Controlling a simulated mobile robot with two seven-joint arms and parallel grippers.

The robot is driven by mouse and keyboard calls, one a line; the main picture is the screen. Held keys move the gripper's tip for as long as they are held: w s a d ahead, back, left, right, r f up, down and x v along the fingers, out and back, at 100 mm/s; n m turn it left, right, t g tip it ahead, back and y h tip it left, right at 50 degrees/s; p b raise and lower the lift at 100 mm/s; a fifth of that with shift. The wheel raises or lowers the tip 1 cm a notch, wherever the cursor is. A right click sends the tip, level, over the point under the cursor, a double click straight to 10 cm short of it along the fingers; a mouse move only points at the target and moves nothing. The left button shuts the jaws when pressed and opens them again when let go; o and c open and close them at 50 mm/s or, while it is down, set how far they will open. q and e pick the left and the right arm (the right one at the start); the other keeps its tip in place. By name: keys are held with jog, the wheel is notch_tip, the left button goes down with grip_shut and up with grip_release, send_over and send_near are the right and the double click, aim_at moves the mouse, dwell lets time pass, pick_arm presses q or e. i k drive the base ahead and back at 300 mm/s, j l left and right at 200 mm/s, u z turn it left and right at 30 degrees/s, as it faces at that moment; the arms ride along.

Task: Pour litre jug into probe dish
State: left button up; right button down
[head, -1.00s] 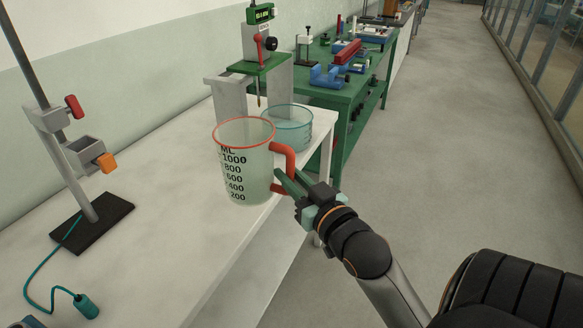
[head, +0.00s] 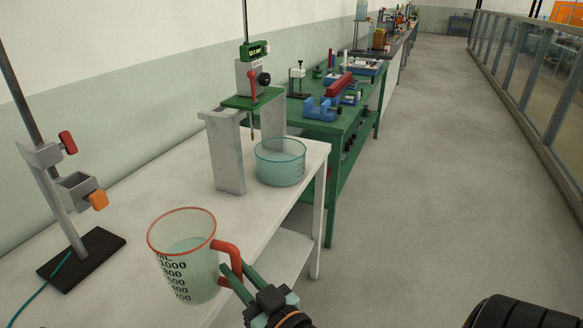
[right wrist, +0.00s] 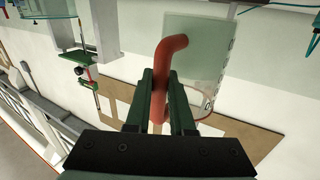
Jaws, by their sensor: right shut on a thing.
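The litre jug (head: 187,262) is clear with a red rim, a red handle and black graduations, and has pale liquid in it. My right gripper (head: 232,275) is shut on its red handle, which also shows between the fingers in the right wrist view (right wrist: 166,80). The jug looks roughly upright near the front edge of the white bench. The probe dish (head: 280,165) is a round, clear teal bowl on the bench, farther back and right of the jug, holding some liquid. A thin probe (head: 252,125) hangs from the stand by the dish. My left gripper is out of view.
The grey-legged stand with a green plate (head: 252,98) rises beside the dish. A clamp stand (head: 78,255) with a black base is at the left. A green bench (head: 345,130) with tools lies beyond. Open floor is at the right.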

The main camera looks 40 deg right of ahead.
aim_at(281, 162)
jog(key=z, duration=1.25)
